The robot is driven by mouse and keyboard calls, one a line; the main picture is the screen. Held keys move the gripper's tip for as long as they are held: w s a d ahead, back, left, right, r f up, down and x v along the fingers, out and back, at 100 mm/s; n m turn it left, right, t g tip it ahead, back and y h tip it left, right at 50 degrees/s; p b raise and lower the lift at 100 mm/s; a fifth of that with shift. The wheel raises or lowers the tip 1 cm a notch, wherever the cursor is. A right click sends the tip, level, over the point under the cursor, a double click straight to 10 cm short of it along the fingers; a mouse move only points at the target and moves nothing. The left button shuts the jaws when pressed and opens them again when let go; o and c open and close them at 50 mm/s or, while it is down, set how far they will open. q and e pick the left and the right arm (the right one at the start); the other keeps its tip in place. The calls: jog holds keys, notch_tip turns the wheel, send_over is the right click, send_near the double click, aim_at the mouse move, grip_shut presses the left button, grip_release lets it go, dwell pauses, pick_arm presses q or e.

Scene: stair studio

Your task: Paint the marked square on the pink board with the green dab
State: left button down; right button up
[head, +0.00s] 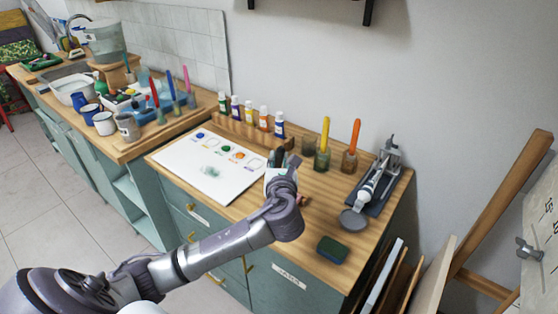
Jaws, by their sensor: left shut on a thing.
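A white sheet (190,175) lies flat on the wooden worktop and carries a row of paint dabs. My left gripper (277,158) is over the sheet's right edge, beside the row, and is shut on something. The held thing is mostly hidden by the gripper and wrist, so I cannot tell what it is. I see no clearly pink board or marked square. My right gripper is not in view.
Paint tubes (248,112) stand in a wooden rack behind the sheet. Jars with a yellow brush (325,134) and an orange brush (354,136) stand right of it. A green sponge (332,250) lies front right. Boards (383,275) lean beside the cabinet; a wooden easel (502,205) stands right.

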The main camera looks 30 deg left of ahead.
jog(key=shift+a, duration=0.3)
pick_arm(q)
jog(key=shift+f, duration=0.3)
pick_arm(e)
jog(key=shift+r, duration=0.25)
pick_arm(q)
jog(key=shift+f, duration=0.1)
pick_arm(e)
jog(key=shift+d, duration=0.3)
pick_arm(q)
jog(key=shift+f, duration=0.45)
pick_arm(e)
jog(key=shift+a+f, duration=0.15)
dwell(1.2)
